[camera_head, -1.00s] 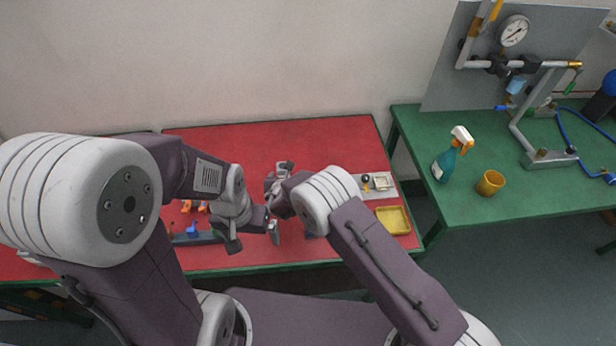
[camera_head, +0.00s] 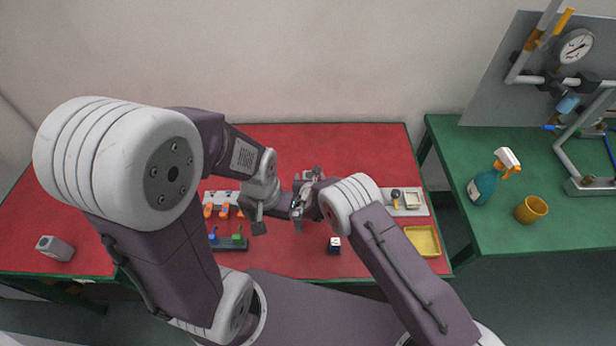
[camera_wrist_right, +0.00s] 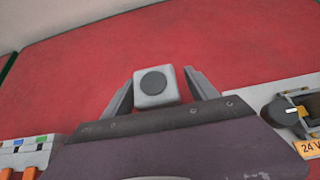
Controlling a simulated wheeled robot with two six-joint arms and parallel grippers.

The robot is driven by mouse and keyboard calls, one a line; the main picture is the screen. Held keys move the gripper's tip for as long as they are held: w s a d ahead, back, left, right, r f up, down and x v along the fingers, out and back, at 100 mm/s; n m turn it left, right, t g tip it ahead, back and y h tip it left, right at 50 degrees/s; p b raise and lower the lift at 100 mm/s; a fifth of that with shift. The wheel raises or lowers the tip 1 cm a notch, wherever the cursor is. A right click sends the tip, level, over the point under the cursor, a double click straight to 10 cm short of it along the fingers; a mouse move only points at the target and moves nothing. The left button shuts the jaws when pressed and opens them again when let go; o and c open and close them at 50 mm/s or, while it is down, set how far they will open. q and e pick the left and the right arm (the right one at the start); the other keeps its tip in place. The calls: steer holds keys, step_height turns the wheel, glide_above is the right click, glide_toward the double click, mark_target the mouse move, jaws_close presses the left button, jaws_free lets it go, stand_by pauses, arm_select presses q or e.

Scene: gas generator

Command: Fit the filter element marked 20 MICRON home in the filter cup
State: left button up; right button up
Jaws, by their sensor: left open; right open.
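No 20 MICRON mark is legible, and I cannot pick out the filter cup for sure. In the right wrist view a pale block with a dark round face (camera_wrist_right: 155,85) shows between the spread fingers of my right gripper (camera_wrist_right: 158,88); contact cannot be told. In the head view my right gripper (camera_head: 306,180) is over the middle of the red table, and it hides what lies below. My left gripper (camera_head: 278,219) is open and empty, just in front of it. A small black-and-white block (camera_head: 334,246) sits near the front edge. A grey block with a dark spot (camera_head: 55,248) lies at the far left.
A grey panel with a dark knob (camera_head: 410,211) and a yellow tray (camera_head: 424,241) are on the right. Orange parts (camera_head: 223,210) and a dark rack with blue and green pieces (camera_head: 229,243) are on the left. The red table's back (camera_head: 330,138) is clear. A green table (camera_head: 470,140) holds a spray bottle (camera_head: 484,187) and yellow cup (camera_head: 531,209).

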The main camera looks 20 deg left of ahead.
steer(key=shift+w+a+f, duration=0.55)
steer(key=shift+w+f, duration=0.1)
steer(key=shift+w, duration=0.1)
steer(key=shift+d+r, duration=0.1)
steer(key=shift+s+d+r, duration=0.25)
steer(key=shift+s, duration=0.1)
steer(key=c, duration=0.4)
steer(key=shift+s+d+r, duration=0.15)
steer(key=shift+s, duration=0.05)
steer(key=c, duration=1.1)
steer(key=shift+w+a, duration=0.15)
steer(key=shift+a, duration=0.05)
jaws_close()
steer(key=r, duration=0.2)
steer(key=d+r+b, duration=0.1)
steer(key=r, duration=0.1)
steer(key=shift+d+r, duration=0.1)
steer(key=shift+r, duration=0.05)
arm_select(q)
steer(key=f, duration=0.1)
steer(key=f+b, duration=0.1)
steer(key=w+f+b, duration=0.1)
steer(key=shift+a+f, duration=0.35)
arm_select(e)
steer(key=s+d+r, duration=0.4)
steer(key=d+r, duration=0.2)
steer(key=d, duration=0.3)
steer(key=shift+d+r, duration=0.25)
steer(key=shift+d, duration=0.15)
